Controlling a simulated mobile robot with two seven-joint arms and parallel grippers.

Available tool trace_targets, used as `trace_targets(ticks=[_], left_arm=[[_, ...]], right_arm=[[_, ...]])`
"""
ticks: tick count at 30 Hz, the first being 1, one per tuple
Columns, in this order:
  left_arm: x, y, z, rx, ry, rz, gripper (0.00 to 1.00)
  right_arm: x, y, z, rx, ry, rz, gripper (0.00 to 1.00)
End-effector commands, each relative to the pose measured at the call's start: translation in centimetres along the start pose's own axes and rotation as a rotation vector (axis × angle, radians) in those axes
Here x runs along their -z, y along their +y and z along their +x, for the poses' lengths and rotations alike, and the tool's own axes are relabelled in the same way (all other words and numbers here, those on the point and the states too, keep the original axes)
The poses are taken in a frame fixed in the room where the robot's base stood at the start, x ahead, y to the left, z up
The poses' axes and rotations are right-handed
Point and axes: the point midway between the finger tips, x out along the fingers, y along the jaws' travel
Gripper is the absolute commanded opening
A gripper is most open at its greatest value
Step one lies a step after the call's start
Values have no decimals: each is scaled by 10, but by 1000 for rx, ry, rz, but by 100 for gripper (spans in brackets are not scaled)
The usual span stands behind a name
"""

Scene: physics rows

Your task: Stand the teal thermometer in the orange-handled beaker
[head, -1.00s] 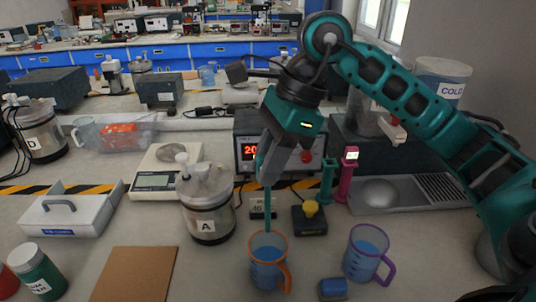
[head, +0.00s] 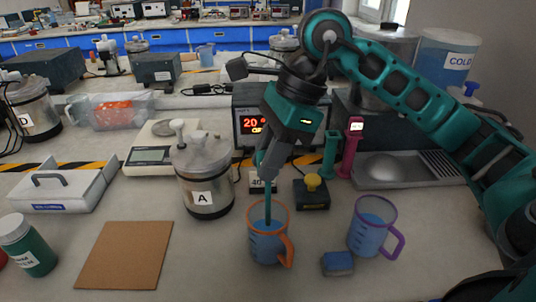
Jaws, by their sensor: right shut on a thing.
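The teal thermometer (head: 268,205) is upright in my right gripper (head: 267,180), which is shut on it. Its lower part reaches down inside the mouth of the orange-handled beaker (head: 264,246). I cannot tell whether its tip touches the bottom. The beaker stands upright on the bench, holds blue liquid and has its orange handle at the right. The gripper is above the beaker rim. My left gripper is not in view.
Canister A (head: 204,175) is close on the left. A yellow-knobbed box (head: 311,193) and a pink device (head: 351,148) are behind. A brown board (head: 125,253) lies front left.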

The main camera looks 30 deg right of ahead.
Motion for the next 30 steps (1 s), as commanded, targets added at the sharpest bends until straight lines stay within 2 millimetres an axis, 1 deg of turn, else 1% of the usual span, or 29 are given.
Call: trace_targets(ticks=[1,5,15,27,28,30], left_arm=[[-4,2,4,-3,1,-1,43],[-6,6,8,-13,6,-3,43],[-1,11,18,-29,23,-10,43],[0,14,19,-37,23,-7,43],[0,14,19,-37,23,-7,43],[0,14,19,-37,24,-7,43]], right_arm=[[3,0,7,0,0,0,0],[6,0,15,0,1,0,0],[15,0,35,0,1,0,0],[16,0,37,0,1,0,0],[16,0,37,0,1,0,26],[15,0,37,0,1,0,32]])
